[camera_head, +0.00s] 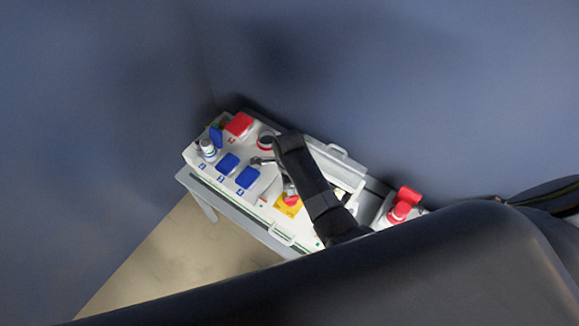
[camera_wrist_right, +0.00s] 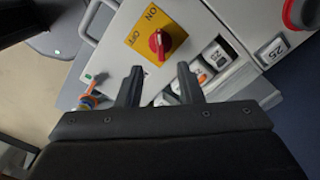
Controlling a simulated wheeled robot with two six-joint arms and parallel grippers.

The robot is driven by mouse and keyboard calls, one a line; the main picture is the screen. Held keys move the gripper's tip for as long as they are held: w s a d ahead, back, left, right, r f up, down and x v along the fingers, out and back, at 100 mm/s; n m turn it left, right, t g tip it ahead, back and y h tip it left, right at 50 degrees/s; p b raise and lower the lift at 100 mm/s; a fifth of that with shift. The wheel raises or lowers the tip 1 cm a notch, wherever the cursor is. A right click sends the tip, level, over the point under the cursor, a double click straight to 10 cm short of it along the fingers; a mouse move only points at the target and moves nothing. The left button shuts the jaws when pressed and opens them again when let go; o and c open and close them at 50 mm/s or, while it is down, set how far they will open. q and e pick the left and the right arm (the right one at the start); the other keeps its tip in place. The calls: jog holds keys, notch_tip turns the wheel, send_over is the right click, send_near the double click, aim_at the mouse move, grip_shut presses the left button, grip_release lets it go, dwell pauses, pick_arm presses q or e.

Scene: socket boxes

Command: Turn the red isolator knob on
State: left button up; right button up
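The red isolator knob (camera_wrist_right: 159,43) sits on a yellow plate (camera_wrist_right: 136,38) marked ON and OFF. In the right wrist view it lies just beyond my fingertips, roughly midway between them. The knob (camera_head: 290,199) also shows in the head view, beside my dark arm. I cannot tell for sure which label the knob points to. My right gripper (camera_wrist_right: 160,68) is open and empty, its two fingers apart and not visibly touching the knob. My left gripper is not in view.
The white socket box (camera_head: 268,209) stands on a grey table and carries blue covers (camera_head: 247,177), a red cover (camera_head: 239,124) and handles. Breakers (camera_wrist_right: 213,57) sit beside the yellow plate. A red socket (camera_head: 400,210) stands on a separate box at right. Blue walls are close behind.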

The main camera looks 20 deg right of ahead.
notch_tip(320, 180, up, 8)
dwell(0.4)
jog(key=shift+f, duration=0.1)
dwell(0.4)
